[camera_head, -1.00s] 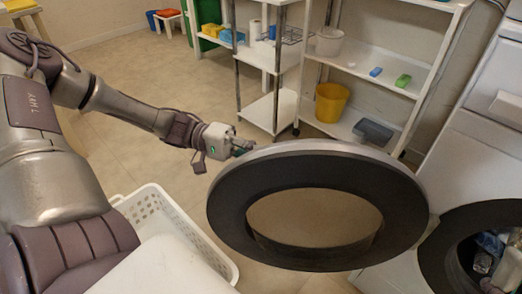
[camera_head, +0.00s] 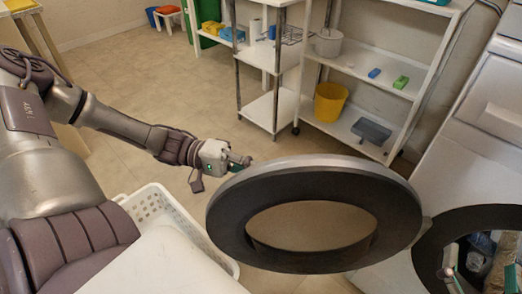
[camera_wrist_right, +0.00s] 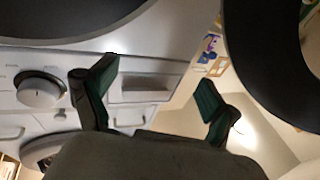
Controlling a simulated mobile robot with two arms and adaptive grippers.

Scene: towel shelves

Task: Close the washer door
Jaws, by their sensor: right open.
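The washer door (camera_head: 225,215), a dark ring with a grey rim and a clear middle, stands wide open in the head view. It hangs to the left of the washer (camera_head: 425,160), hinged at its right side. The washer's round dark opening (camera_head: 430,248) shows cloth inside. My right gripper (camera_head: 482,268) is at the lower right, in front of the opening, its fingers spread and empty. In the right wrist view my right gripper (camera_wrist_right: 155,80) is open, with a dark ring part (camera_wrist_right: 255,60) to its right. My left gripper (camera_head: 236,161) is just beyond the door's upper left rim; its fingers are unclear.
A white basket (camera_head: 155,203) stands on the floor left of the door. A white shelf unit (camera_head: 375,65) holds a yellow bucket (camera_head: 329,103) and a grey tray (camera_head: 371,131). Floor (camera_head: 120,90) behind my left arm is clear.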

